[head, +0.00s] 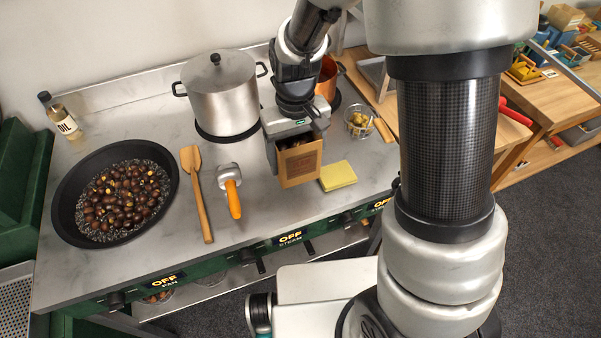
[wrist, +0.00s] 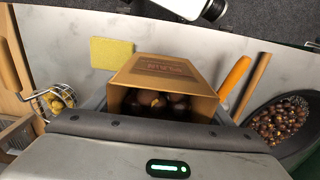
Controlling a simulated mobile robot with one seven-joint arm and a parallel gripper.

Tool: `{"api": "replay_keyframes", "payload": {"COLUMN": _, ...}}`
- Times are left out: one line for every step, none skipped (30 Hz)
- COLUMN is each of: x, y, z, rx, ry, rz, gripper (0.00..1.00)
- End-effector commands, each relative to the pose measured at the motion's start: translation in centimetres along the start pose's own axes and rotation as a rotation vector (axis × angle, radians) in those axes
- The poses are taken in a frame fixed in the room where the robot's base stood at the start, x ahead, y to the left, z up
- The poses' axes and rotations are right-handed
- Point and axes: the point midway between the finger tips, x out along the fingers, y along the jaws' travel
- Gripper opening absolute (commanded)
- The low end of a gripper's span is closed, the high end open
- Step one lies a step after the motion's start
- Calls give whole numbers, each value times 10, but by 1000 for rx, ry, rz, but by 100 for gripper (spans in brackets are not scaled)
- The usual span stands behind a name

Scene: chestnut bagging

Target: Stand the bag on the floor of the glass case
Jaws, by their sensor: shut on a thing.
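A brown paper bag (head: 300,164) with printing on its front is in my gripper (head: 292,146), above or at the counter between the orange-handled scoop and the yellow sponge. In the wrist view the bag (wrist: 165,72) has its open mouth toward the camera, with dark chestnuts (wrist: 160,104) inside. My gripper is shut on the bag; its fingertips are mostly hidden. I cannot tell whether the bag's bottom touches the counter. I cannot make out the glass case in either view.
A pan of chestnuts (head: 118,205), a wooden spatula (head: 200,190), an orange-handled scoop (head: 231,190) and a lidded pot (head: 220,95) stand on the counter. A yellow sponge (head: 338,175) and a wire basket (head: 359,122) are to the right. A wooden table (head: 560,95) stands at the far right.

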Motion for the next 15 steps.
{"api": "replay_keyframes", "payload": {"x": 10, "y": 0, "z": 1, "rx": 1, "ry": -4, "rz": 0, "gripper": 46}}
{"api": "replay_keyframes", "payload": {"x": 15, "y": 0, "z": 1, "rx": 1, "ry": -3, "rz": 0, "gripper": 46}}
{"api": "replay_keyframes", "payload": {"x": 20, "y": 0, "z": 1, "rx": 1, "ry": -3, "rz": 0, "gripper": 46}}
{"api": "replay_keyframes", "payload": {"x": 24, "y": 0, "z": 0, "rx": 1, "ry": -2, "rz": 0, "gripper": 46}}
{"api": "replay_keyframes", "payload": {"x": 26, "y": 1, "z": 0, "rx": 1, "ry": -1, "rz": 0, "gripper": 46}}
{"api": "replay_keyframes", "payload": {"x": 28, "y": 1, "z": 0, "rx": 1, "ry": -1, "rz": 0, "gripper": 46}}
{"api": "replay_keyframes", "payload": {"x": 30, "y": 1, "z": 0, "rx": 1, "ry": -1, "rz": 0, "gripper": 46}}
{"api": "replay_keyframes", "payload": {"x": 32, "y": 1, "z": 0, "rx": 1, "ry": -1, "rz": 0, "gripper": 46}}
{"api": "replay_keyframes", "payload": {"x": 36, "y": 1, "z": 0, "rx": 1, "ry": -1, "rz": 0, "gripper": 46}}
{"api": "replay_keyframes", "payload": {"x": 39, "y": 1, "z": 0, "rx": 2, "ry": -1, "rz": 0, "gripper": 46}}
{"api": "replay_keyframes", "payload": {"x": 43, "y": 1, "z": 1, "rx": 2, "ry": -3, "rz": 0, "gripper": 46}}
{"api": "replay_keyframes", "payload": {"x": 50, "y": 1, "z": 1, "rx": 2, "ry": -3, "rz": 0, "gripper": 46}}
{"api": "replay_keyframes", "payload": {"x": 54, "y": 1, "z": 0, "rx": 2, "ry": -3, "rz": 0, "gripper": 46}}
{"api": "replay_keyframes", "payload": {"x": 59, "y": 1, "z": 1, "rx": 3, "ry": -4, "rz": 0, "gripper": 46}}
{"api": "replay_keyframes", "payload": {"x": 63, "y": 1, "z": 0, "rx": 3, "ry": -2, "rz": 0, "gripper": 46}}
